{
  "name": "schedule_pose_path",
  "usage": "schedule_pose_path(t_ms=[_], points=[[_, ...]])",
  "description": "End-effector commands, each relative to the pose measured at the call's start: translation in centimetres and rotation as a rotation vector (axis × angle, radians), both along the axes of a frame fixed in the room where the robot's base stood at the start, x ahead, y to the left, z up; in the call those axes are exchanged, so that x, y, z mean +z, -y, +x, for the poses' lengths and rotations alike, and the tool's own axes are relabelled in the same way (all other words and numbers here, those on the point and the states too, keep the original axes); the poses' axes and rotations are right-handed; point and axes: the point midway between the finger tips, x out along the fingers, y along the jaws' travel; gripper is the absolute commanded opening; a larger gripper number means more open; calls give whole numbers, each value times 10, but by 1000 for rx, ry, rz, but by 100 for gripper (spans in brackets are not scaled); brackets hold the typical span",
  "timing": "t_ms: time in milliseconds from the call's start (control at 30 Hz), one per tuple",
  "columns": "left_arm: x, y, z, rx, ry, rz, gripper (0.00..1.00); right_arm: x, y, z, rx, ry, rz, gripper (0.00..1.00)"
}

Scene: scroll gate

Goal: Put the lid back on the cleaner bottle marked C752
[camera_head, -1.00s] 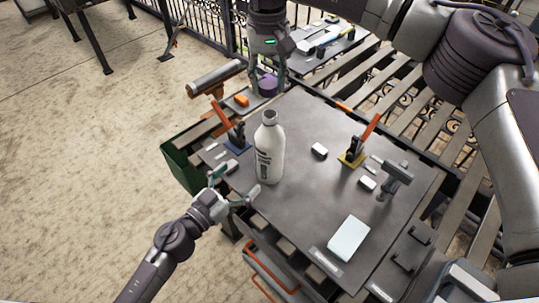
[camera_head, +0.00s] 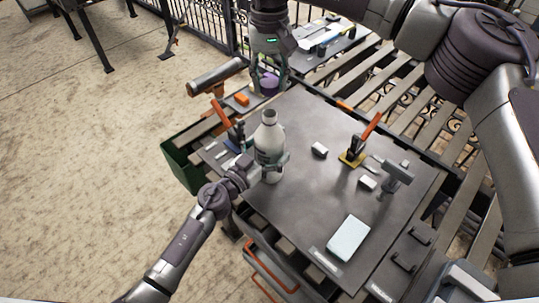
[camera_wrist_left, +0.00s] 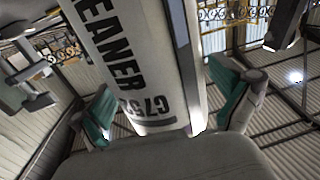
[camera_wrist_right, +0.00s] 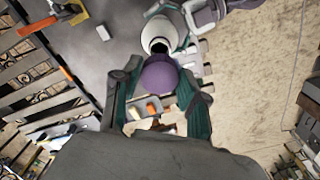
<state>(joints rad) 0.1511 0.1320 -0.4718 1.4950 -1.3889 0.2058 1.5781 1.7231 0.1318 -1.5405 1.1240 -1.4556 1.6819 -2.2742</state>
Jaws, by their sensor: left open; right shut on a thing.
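The white cleaner bottle (camera_head: 268,146) stands upright and uncapped on the dark table. Its label, reading "CLEANER" and "C752", shows in the left wrist view (camera_wrist_left: 122,62). My left gripper (camera_head: 270,168) is open with its fingers on either side of the bottle's body; contact cannot be made out. My right gripper (camera_head: 268,84) is shut on the purple lid (camera_head: 268,82) and holds it in the air behind the bottle. In the right wrist view the lid (camera_wrist_right: 159,76) is between the fingers, and the bottle's open mouth (camera_wrist_right: 159,46) is just beyond it.
The dark table (camera_head: 300,215) also holds an orange-handled clamp (camera_head: 234,130) at left, another clamp (camera_head: 357,148) at right, a grey stand (camera_head: 396,178), small white blocks and a pale box (camera_head: 348,236). A green bin (camera_head: 182,165) hangs at the left edge.

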Motion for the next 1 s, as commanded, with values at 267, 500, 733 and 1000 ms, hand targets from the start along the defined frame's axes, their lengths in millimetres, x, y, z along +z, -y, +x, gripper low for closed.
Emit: schedule_pose_path(t_ms=[267,500,733,1000], points=[[0,0,0,0,0,0,82,0,0,0,0,0,0,29],[0,0,0,0,0,0,42,0,0,0,0,0,0,29],[0,0,0,0,0,0,18,-1,0,0,0,0,0,29],[0,0,0,0,0,0,18,-34,0,-1,0,-3,-1,29]])
